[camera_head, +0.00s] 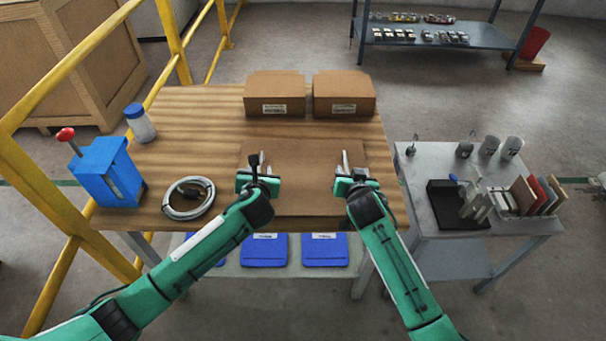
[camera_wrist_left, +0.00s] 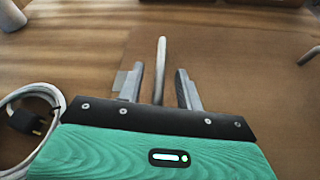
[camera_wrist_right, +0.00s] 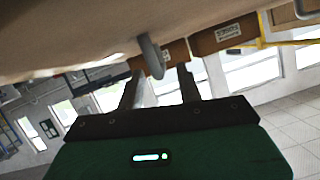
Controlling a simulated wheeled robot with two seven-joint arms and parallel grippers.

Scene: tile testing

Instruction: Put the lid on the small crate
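A flat brown rectangular panel with two upright grey handles, which looks like the lid (camera_head: 306,185), lies at the front middle of the table. I cannot tell whether anything is under it. My left gripper (camera_head: 256,168) is at its left handle. In the left wrist view, the fingers (camera_wrist_left: 160,92) are open on both sides of the grey handle (camera_wrist_left: 161,60), with gaps. My right gripper (camera_head: 347,170) is at the right handle. In the right wrist view its fingers (camera_wrist_right: 158,85) are open, with the other handle (camera_wrist_right: 152,58) between or just beyond them. No small open crate is clearly visible.
Two closed cardboard boxes (camera_head: 274,95) (camera_head: 344,95) stand at the table's back. A cable coil (camera_head: 188,198), blue container (camera_head: 106,172) and blue-capped bottle (camera_head: 140,123) are at the left. A grey side table (camera_head: 420,190) holds tools. Yellow railing (camera_head: 60,80) borders the left.

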